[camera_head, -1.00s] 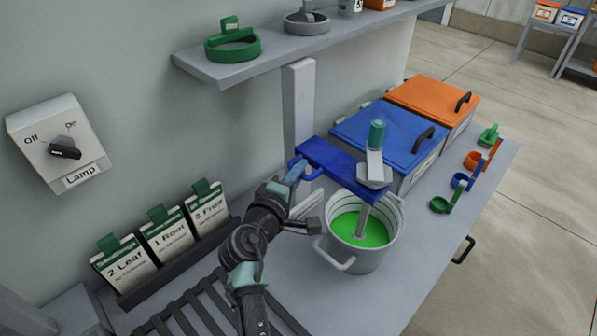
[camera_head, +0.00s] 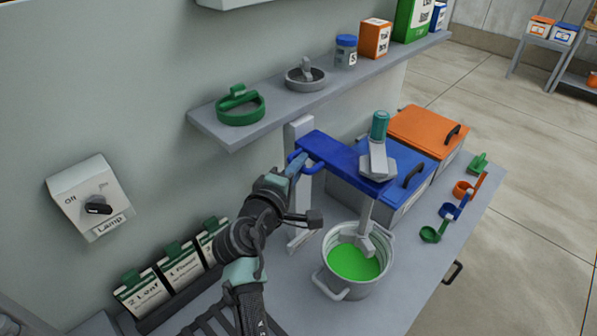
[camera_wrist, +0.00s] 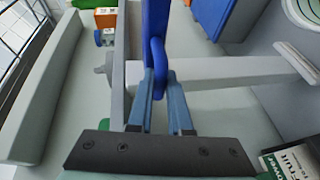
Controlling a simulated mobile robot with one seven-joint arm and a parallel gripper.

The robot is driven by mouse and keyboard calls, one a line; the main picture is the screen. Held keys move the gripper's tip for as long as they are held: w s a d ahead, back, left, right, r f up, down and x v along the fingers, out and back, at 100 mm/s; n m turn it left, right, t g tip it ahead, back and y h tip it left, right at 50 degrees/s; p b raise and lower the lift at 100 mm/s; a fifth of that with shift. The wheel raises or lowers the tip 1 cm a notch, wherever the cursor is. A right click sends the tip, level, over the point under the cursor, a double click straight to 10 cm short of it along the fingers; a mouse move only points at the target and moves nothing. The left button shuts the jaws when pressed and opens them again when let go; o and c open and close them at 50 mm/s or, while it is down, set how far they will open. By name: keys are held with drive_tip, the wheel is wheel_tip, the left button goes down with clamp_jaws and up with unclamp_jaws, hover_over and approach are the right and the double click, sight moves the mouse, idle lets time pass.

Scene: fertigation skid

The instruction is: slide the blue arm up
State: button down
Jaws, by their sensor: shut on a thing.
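The blue arm (camera_head: 340,158) reaches out from a pale upright post (camera_head: 301,170) and carries a grey mixer head (camera_head: 377,162) with a teal top. The mixer's shaft (camera_head: 367,212) hangs down to a paddle (camera_head: 365,244), visible at the green liquid (camera_head: 355,263) in the metal pot (camera_head: 345,286); whether it touches the liquid I cannot tell. My gripper (camera_head: 296,168) is shut on the blue loop handle at the arm's near end. In the wrist view, the fingers (camera_wrist: 160,88) close around the loop handle (camera_wrist: 159,62).
A grey shelf (camera_head: 210,132) with a green ring-shaped item (camera_head: 240,108) is above and behind. Blue (camera_head: 400,165) and orange (camera_head: 425,127) lidded bins stand beyond the pot. Card holders (camera_head: 180,266) and a lamp switch (camera_head: 92,200) are at left.

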drive_tip(key=shift+w+r+p, duration=0.1)
drive_tip(key=shift+r+p, duration=0.4)
drive_tip(key=shift+r, duration=1.15)
drive_tip(key=c, duration=0.8)
unclamp_jaws()
drive_tip(key=shift+c, duration=0.2)
drive_tip(key=shift+f, duration=0.2)
drive_tip(key=b+v, duration=0.3)
drive_tip(key=v, duration=1)
